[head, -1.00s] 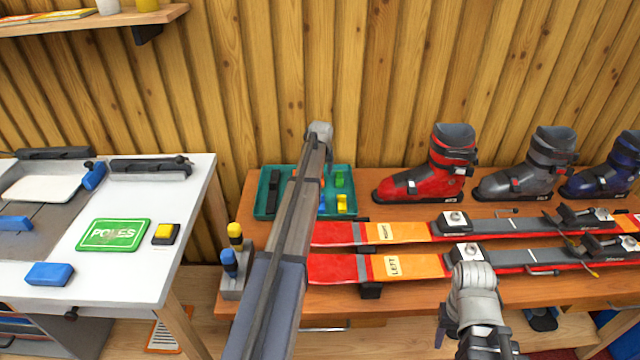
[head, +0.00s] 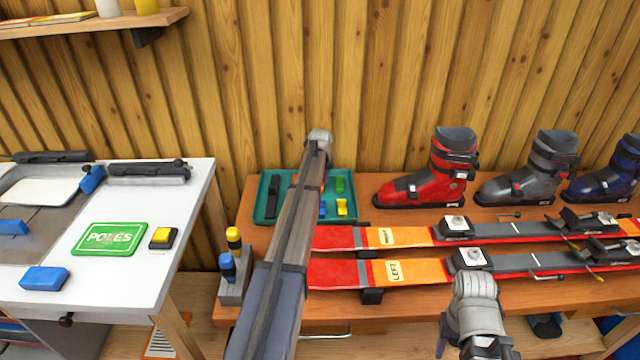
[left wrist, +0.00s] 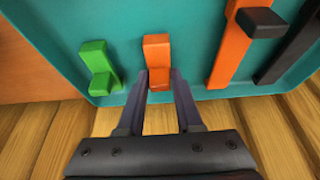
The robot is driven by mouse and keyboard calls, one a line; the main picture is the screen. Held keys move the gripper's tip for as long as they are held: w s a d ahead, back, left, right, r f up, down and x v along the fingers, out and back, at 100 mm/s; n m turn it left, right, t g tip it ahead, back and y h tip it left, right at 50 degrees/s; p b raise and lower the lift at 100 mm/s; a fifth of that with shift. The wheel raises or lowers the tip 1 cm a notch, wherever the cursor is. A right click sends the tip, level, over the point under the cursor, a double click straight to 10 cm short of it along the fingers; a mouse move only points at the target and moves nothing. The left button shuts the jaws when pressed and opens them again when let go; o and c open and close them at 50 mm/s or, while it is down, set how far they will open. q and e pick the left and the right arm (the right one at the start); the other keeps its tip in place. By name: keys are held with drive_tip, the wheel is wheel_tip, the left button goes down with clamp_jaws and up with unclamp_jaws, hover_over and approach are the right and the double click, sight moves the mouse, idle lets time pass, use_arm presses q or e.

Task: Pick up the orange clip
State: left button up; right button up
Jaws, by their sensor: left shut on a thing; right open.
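The orange clip (left wrist: 156,52) stands in the teal tray (left wrist: 200,110) in the left wrist view. My left gripper (left wrist: 160,82) has its fingers on either side of the clip's near end and is shut on it. The clip still appears to be in the tray; I cannot tell whether it is lifted. In the head view my left forearm hides the clip and the left gripper, and crosses the tray (head: 262,205). My right gripper (head: 480,305) is open above the bench's front edge, by the skis; its fingertips are hard to see.
A green clip (left wrist: 98,65) stands beside the orange one; a longer orange piece (left wrist: 231,45) and black piece (left wrist: 290,45) lie on the other side. Yellow (head: 343,208) and blue clips share the tray. Skis (head: 415,271), boots (head: 430,185) and a screwdriver stand (head: 233,287) are close by.

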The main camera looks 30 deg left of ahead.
use_arm(q)
clamp_jaws()
wheel_tip(320, 180, up, 15)
drive_tip(key=p, duration=1.5)
